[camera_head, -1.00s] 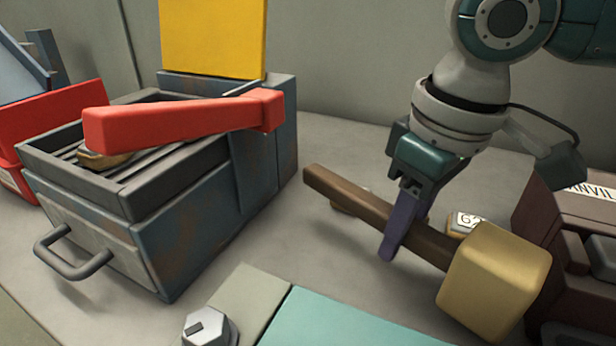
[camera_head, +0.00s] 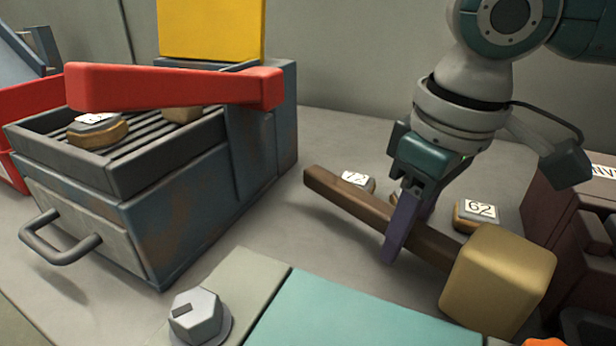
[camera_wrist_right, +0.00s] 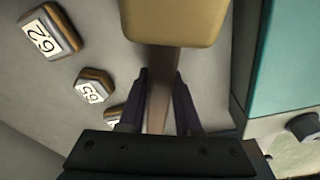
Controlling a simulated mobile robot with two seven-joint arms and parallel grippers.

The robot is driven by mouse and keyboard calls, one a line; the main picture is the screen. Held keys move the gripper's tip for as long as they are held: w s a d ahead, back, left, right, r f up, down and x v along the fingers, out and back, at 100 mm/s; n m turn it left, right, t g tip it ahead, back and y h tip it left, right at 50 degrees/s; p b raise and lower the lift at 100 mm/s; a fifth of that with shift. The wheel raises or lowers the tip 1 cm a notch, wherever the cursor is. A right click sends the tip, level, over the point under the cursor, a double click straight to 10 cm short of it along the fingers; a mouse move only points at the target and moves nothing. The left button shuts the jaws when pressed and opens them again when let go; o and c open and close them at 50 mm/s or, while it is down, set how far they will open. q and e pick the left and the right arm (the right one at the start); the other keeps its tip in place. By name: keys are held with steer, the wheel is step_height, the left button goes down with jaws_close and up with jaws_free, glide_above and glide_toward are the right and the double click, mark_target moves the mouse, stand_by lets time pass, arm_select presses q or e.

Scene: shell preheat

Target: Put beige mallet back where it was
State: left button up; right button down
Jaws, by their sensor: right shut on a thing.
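The beige mallet has a blocky beige head (camera_head: 497,282) and a brown wooden handle (camera_head: 345,205). My right gripper (camera_head: 398,235) is shut on the handle, its purple fingers on either side of it. The mallet is held with its head toward the lower right in the head view; I cannot tell how far it is above the surface. In the right wrist view the mallet head (camera_wrist_right: 173,22) is at the top, and the handle (camera_wrist_right: 160,85) runs down between the fingers (camera_wrist_right: 158,95). My left gripper is not in view.
A blue metal box (camera_head: 190,215) with a grate, shells on it and a red bar (camera_head: 170,88) stands at left. A dark red block (camera_head: 560,215) stands at right, and a teal mat (camera_head: 350,318) in front.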

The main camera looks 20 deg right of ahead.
steer(key=shift+f, duration=0.4)
steer(key=c, duration=0.5)
jaws_free()
steer(key=shift+r, duration=0.1)
